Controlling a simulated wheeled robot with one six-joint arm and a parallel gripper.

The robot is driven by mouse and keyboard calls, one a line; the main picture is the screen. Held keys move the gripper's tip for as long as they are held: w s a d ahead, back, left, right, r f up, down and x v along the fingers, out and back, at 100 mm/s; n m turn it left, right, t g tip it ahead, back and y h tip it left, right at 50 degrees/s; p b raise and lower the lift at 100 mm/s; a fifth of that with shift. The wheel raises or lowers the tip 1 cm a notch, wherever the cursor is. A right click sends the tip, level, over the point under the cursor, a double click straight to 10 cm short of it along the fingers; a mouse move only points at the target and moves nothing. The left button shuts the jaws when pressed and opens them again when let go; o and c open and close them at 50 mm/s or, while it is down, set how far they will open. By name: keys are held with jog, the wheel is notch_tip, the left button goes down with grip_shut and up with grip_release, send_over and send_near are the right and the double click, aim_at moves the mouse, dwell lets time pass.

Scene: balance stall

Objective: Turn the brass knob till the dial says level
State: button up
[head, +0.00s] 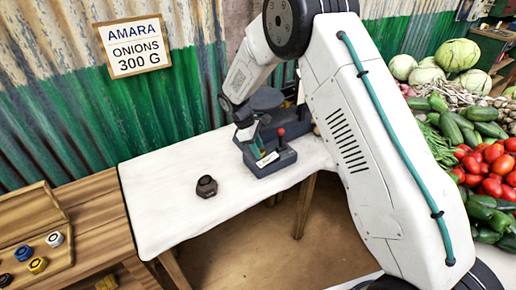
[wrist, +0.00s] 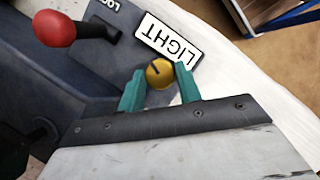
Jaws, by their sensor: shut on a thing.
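The brass knob (wrist: 159,74) shows in the wrist view between the two teal fingertips of my gripper (wrist: 161,88), with a dark pointer line on its face. My gripper is shut on it. A white plate reading LIGHT (wrist: 168,40) sits beside the knob on the dark grey balance (wrist: 95,70). In the head view the balance (head: 272,160) stands on the white-topped table, and my gripper (head: 258,138) is at its front. The plate there is too small to read surely, and my arm hides part of the balance.
A red-knobbed lever (wrist: 54,28) stands on the balance near the LOCK lettering. A dark weight (head: 207,186) sits on the white table (head: 160,215). A wooden tray (head: 30,235) with coloured weights lies at left. A sign (head: 133,46) reads AMARA ONIONS 300 G. Vegetables fill the right.

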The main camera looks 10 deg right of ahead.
jog(key=m, duration=0.2)
jog(key=m+g+y, duration=0.1)
jog(key=m, duration=0.2)
jog(key=shift+w+d, duration=0.1)
jog(key=shift+w, duration=0.1)
jog(key=shift+m+g, duration=0.3)
jog(key=o, duration=1)
jog(key=shift+c, duration=0.2)
